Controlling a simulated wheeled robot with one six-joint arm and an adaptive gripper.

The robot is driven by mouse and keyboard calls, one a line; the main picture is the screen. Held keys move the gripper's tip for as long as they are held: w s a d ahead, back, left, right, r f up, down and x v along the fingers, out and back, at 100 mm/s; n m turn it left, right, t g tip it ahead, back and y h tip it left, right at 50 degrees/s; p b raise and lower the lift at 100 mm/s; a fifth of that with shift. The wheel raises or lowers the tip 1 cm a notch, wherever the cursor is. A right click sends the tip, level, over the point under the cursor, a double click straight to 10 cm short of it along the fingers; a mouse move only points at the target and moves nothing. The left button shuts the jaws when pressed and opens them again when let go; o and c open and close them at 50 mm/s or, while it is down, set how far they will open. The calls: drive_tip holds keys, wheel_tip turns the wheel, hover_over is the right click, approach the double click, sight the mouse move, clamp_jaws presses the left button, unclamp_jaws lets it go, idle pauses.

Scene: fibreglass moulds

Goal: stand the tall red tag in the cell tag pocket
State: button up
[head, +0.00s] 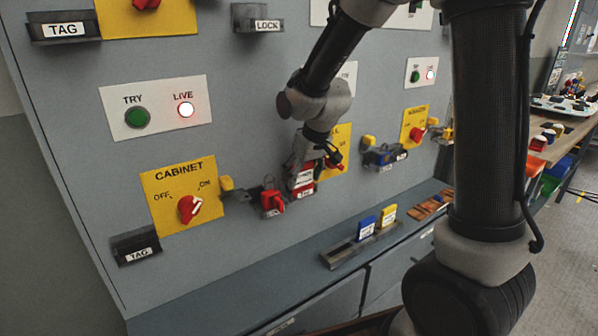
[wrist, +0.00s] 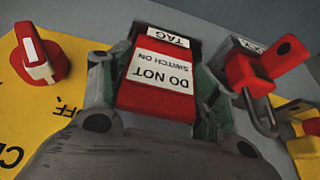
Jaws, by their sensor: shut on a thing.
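My gripper (head: 302,172) is shut on the tall red tag (head: 299,184), low on the grey panel. In the wrist view the red tag (wrist: 150,92) sits between my fingers (wrist: 152,85), its white label reading "DO NOT SWITCH ON". The tag's far end meets the dark tag pocket (wrist: 193,44), marked "TAG". I cannot tell how deep the tag is in the pocket. In the head view the pocket's label (head: 306,192) shows just below the tag. The yellow cell plate (head: 341,143) is partly hidden by my arm; its red knob (wrist: 38,60) shows in the wrist view.
A red padlock (head: 272,202) hangs on a lock holder just left of my gripper. The yellow cabinet plate (head: 176,180) and another tag pocket (head: 135,246) are further left. A rack (head: 345,252) with blue (head: 367,227) and yellow (head: 388,214) tags stands on the ledge below.

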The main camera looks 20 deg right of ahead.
drive_tip(key=shift+f, duration=0.15)
drive_tip(key=o, duration=0.9)
drive_tip(key=v, duration=1.2)
drive_tip(key=s+d+m, duration=0.1)
drive_tip(key=s+d, duration=0.3)
drive_tip(key=s, duration=0.3)
drive_tip(key=s+d+r+m+h, duration=0.1)
drive_tip(key=s+d, duration=0.4)
drive_tip(key=s, duration=0.3)
drive_tip(key=s+d+r+m, duration=0.1)
drive_tip(key=s+d, duration=0.3)
drive_tip(key=s, duration=0.3)
drive_tip(key=shift+s+d+r+m, duration=0.2)
drive_tip(key=shift+d+m, duration=0.05)
drive_tip(key=shift+m, duration=0.05)
